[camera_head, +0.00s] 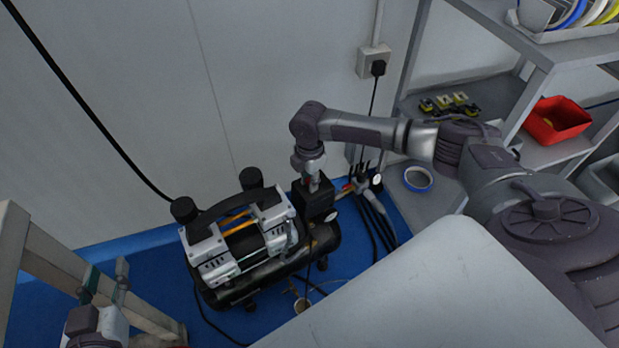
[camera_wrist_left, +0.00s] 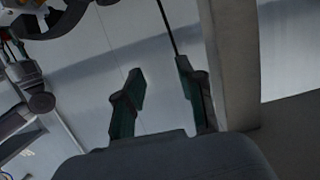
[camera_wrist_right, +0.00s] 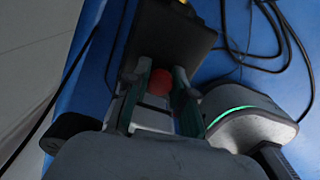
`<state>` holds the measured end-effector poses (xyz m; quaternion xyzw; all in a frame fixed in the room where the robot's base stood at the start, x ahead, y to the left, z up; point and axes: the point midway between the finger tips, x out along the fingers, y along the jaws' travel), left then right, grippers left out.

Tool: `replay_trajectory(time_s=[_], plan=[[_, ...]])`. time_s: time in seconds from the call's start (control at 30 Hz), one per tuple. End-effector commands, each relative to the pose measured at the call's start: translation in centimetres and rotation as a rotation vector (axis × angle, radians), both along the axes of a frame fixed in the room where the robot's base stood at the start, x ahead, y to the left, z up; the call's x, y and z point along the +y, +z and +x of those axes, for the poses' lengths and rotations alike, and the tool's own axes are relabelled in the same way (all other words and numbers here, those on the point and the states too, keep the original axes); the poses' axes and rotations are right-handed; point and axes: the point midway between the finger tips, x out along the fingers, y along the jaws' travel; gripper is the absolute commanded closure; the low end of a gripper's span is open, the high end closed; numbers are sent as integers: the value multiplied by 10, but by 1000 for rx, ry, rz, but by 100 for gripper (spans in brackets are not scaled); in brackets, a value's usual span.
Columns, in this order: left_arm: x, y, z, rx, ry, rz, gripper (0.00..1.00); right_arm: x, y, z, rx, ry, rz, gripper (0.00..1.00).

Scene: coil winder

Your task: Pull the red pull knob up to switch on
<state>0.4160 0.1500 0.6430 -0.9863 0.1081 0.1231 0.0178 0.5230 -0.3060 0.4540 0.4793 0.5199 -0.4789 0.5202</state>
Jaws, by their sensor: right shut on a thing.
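The red pull knob (camera_wrist_right: 159,82) shows between the fingers of my right gripper (camera_wrist_right: 160,92) in the right wrist view. The fingers are shut on it, one on each side. In the head view my right gripper (camera_head: 313,180) points down onto the black box (camera_head: 314,199) at the right end of the compressor (camera_head: 240,245); the knob is mostly hidden there by the fingers. My left gripper (camera_head: 105,281) is at the lower left of the head view, well away from the compressor. Its fingers stand apart and empty in the left wrist view (camera_wrist_left: 163,98).
A grey shelf (camera_head: 590,50) with a red bin (camera_head: 556,120) stands at the right. A wall socket (camera_head: 374,62) with a plug is behind. Black hoses and cables lie on the blue floor (camera_head: 150,262). A beige frame (camera_head: 60,262) stands by my left gripper.

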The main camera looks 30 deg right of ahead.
Motion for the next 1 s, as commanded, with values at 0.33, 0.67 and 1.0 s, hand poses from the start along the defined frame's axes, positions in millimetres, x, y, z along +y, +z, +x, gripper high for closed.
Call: replay_trajectory(time_s=[0.33,0.67,1.0], plan=[[1,-2,-1,13,1,3,61,0,0,0,1,0,0,100],[2,-6,-2,41,3,10,61,0,1,0,1,0,0,100],[3,-11,-5,70,5,16,61,0,2,0,0,0,0,100]])
